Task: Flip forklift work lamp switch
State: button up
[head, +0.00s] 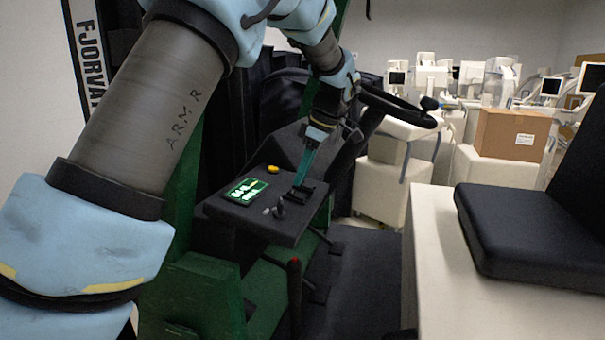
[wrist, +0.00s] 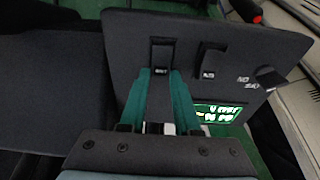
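A dark control panel (head: 249,217) holds the switches. In the wrist view, one black rocker switch (wrist: 162,55) with a small pale label sits straight ahead of my fingertips. A second black switch (wrist: 212,63) is to its right, also with a small label. The labels are too small to read, so I cannot tell which is the work lamp switch. My gripper (wrist: 160,73) has two teal fingers with a gap between them, their tips at the near end of the first switch. In the head view my gripper (head: 298,184) points down at the panel's right part; contact is unclear.
A lit green display (head: 246,190), a yellow button (head: 273,169) and a key-like knob (head: 279,210) are on the panel. The steering wheel (head: 400,107) is close to the right of my wrist. A black seat (head: 530,235) stands at right.

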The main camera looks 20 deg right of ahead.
jog(key=o, duration=0.4)
jog(key=shift+o, duration=0.2)
jog(key=b+v, duration=0.3)
jog(key=v, duration=0.7)
jog(key=shift+d+r, duration=0.15)
jog(key=shift+r, duration=0.2)
jog(key=shift+s, duration=0.15)
